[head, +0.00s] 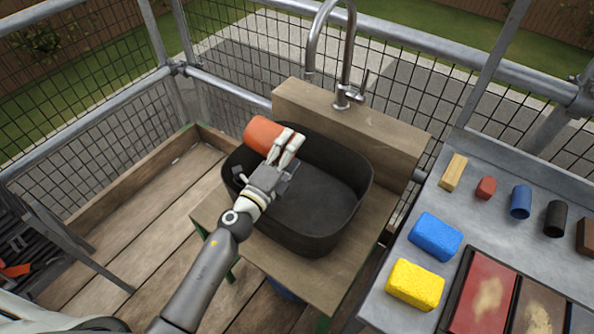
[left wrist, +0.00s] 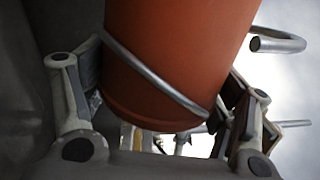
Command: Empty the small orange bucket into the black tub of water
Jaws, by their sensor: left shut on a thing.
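The small orange bucket (head: 268,135) lies tipped over the back left rim of the black tub (head: 328,230). My left gripper (head: 286,150) is shut on it. In the left wrist view the bucket (left wrist: 175,60) fills the space between the two fingers, with a metal handle bar across it. The mouth of the bucket is hidden, so I cannot tell what is inside. The tub stands on a wooden stand, and its dark inside shows no clear water surface. My right gripper is not in view.
A metal faucet (head: 344,60) rises from the wooden backboard (head: 380,135) behind the tub. A grey table (head: 495,215) on the right holds a blue sponge (head: 435,236), a yellow sponge (head: 415,285) and several small blocks. Mesh railings enclose the wooden deck (head: 130,225).

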